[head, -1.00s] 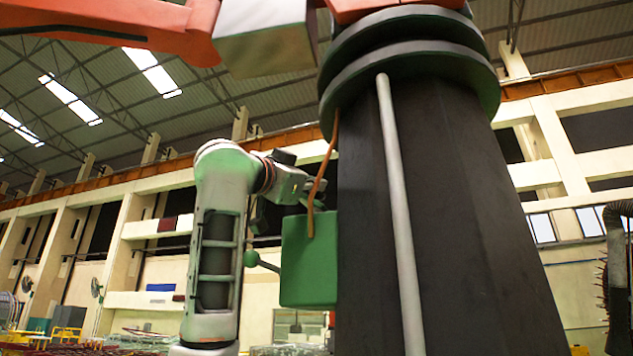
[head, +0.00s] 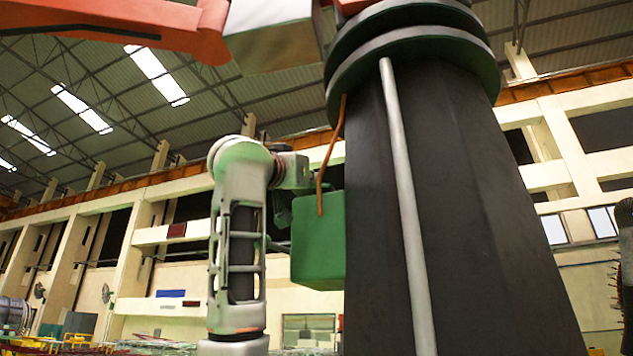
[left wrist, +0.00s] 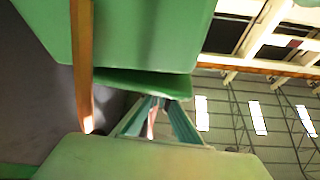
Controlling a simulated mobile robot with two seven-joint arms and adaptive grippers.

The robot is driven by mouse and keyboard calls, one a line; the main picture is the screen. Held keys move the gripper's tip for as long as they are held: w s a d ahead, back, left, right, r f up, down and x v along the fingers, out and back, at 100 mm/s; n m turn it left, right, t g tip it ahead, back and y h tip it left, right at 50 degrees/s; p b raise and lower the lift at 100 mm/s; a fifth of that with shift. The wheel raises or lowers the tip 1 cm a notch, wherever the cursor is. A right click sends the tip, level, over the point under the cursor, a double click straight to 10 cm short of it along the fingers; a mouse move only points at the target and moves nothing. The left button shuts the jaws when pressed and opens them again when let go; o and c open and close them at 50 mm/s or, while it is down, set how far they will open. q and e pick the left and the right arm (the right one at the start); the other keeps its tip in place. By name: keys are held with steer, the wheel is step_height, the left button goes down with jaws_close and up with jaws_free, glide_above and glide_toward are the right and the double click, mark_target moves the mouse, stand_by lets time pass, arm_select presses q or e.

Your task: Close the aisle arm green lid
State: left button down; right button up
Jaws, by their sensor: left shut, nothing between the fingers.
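The green box (head: 318,245) hangs on the left side of the dark column, with an orange cable running down to its top. In the left wrist view the box (left wrist: 140,35) fills the upper left. A thin green flap (left wrist: 145,84), apparently the lid, lies along its edge; I cannot tell how far it stands open. My left gripper (head: 283,212) is behind the box's upper left side, partly hidden. In the left wrist view its fingers (left wrist: 153,108) are shut and empty, close to the flap; contact cannot be told. My right gripper is not in view.
The dark tapered column (head: 460,220) with a pale pipe (head: 402,200) stands right of the box. An orange beam (head: 130,25) and a grey block (head: 270,45) hang overhead. The orange cable (left wrist: 82,70) passes close to the gripper. Space left of my arm looks open.

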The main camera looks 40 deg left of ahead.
arm_select(q)
steer(key=shift+a+f+n, duration=0.1)
steer(key=shift+f+n, duration=0.2)
steer(key=shift+n, duration=0.2)
steer(key=shift+a+f+b, duration=0.25)
steer(key=shift+a+b, duration=0.05)
steer(key=shift+b, duration=0.2)
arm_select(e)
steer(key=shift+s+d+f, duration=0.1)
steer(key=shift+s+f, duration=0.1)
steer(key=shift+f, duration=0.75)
arm_select(q)
steer(key=shift+s, duration=0.1)
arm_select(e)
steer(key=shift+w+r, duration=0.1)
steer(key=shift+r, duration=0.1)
